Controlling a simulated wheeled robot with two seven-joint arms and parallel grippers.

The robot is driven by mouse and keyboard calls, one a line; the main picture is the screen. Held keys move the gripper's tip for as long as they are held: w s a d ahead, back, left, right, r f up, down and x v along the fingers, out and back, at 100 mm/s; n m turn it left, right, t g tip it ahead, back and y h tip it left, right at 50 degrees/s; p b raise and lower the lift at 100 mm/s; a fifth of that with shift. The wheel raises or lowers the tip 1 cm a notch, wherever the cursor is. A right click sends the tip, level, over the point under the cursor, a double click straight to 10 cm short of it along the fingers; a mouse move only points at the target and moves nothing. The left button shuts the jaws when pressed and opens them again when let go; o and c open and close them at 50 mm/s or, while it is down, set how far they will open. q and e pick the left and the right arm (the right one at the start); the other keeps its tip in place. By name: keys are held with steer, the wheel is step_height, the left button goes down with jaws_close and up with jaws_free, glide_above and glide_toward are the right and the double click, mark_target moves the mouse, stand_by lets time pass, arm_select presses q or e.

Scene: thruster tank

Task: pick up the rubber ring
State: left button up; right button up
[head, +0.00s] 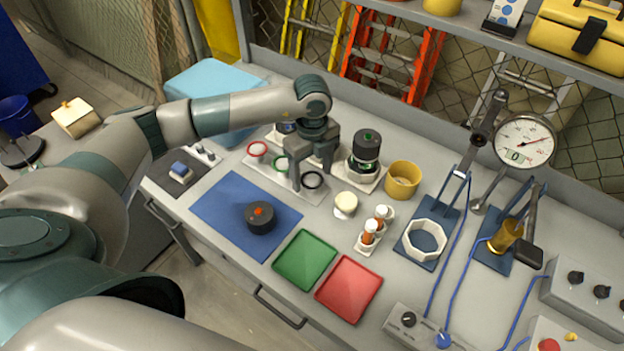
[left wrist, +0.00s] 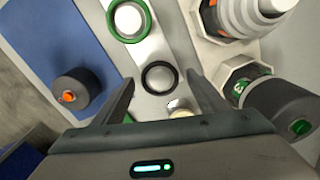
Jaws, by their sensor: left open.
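The black rubber ring (head: 313,181) lies on a pale rack plate (head: 272,178) beside a green ring (head: 280,164) and a red ring (head: 257,149). My left gripper (head: 311,178) points down over the black ring's end of the plate, open and empty. In the left wrist view the black ring (left wrist: 159,65) shows whole between the two fingertips (left wrist: 160,80), apart from both. The green ring (left wrist: 148,25) sits further up the same plate, around a white peg. How high the fingertips are above the plate is hard to tell. My right gripper is out of view.
A dark cylinder with a green mark (head: 366,146) stands in a white holder close right of the gripper. A black puck (head: 261,218) rests on a blue mat (head: 222,205). Green (head: 305,262) and red (head: 348,290) trays lie in front. A white-capped jar (head: 345,204) stands nearby.

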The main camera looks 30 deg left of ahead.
arm_select(q)
steer(key=c, duration=1.1)
steer(key=shift+r, duration=0.15)
steer(key=shift+c, duration=0.2)
steer(key=shift+r+p, duration=0.15)
steer(key=shift+p, duration=0.2)
steer(key=shift+r+b, duration=0.15)
steer(key=shift+b, duration=0.25)
steer(key=r+b, duration=0.1)
steer(key=r, duration=0.1)
steer(key=r+b, duration=0.1)
steer(key=shift+s+d+r, duration=0.15)
steer(key=shift+d+r, duration=0.25)
steer(key=s+d+r+b, duration=0.3)
steer(key=s+d+r, duration=0.2)
steer(key=d, duration=0.4)
steer(key=shift+d+r+b, duration=0.3)
steer(key=shift+r+b, duration=0.05)
steer(key=shift+r, duration=0.55)
